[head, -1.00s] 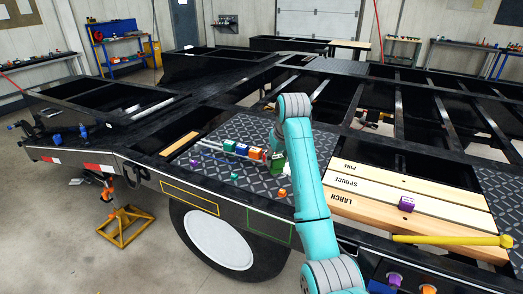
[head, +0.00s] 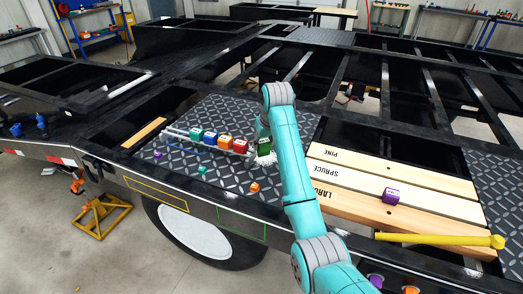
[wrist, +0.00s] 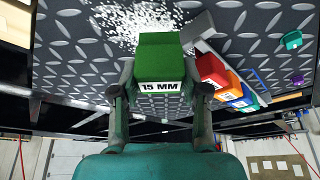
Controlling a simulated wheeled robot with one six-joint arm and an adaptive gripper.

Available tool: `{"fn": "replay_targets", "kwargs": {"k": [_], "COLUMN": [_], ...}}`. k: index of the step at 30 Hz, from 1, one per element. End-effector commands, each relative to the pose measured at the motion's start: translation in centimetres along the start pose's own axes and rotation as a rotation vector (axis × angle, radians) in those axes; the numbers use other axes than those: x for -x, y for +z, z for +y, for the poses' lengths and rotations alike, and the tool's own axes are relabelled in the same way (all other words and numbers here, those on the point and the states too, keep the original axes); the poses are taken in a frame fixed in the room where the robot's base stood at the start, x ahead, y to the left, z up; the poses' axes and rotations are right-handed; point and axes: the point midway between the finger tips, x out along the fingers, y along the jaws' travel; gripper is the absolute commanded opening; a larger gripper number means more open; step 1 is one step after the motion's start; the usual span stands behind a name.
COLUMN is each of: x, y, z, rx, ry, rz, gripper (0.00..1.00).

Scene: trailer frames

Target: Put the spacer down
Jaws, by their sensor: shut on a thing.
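The spacer is a green block (head: 264,147) with a white label. The label reads 15 MM in the wrist view, where the block (wrist: 160,62) sits between both fingers. My gripper (wrist: 162,92) is shut on it. In the head view it is over the dark diamond plate (head: 222,180), just right of a row of coloured blocks. Whether its underside touches the plate cannot be told. White grains (wrist: 130,22) lie on the plate around and beyond the block; they also show below it in the head view (head: 266,160).
The row holds a red block (head: 240,146), an orange block (head: 225,142), a blue block (head: 210,138) and a teal block (head: 196,133) along pale rails. Small orange (head: 254,187), teal (head: 202,169) and purple (head: 157,154) pieces lie nearer the edge. Labelled boards (head: 400,208) are at right.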

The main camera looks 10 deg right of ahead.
Motion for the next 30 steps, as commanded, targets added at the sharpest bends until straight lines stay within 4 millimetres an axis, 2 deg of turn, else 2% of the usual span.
{"fn": "replay_targets", "kwargs": {"k": [10, 21, 22, 23, 30], "x": [-3.5, -3.9, -3.8, -3.8, -3.8], "y": [1.5, 1.6, 1.6, 1.6, 1.6], "z": [0.0, 0.0, 0.0, 0.0, 0.0], "rx": [0.0, 0.0, 0.0, 0.0, 0.0], "ry": [0.0, 0.0, 0.0, 0.0, 0.0], "rz": [-0.001, 0.001, 0.001, 0.001, 0.001], "gripper": [0.1, 0.1, 0.5, 0.55, 0.55]}}
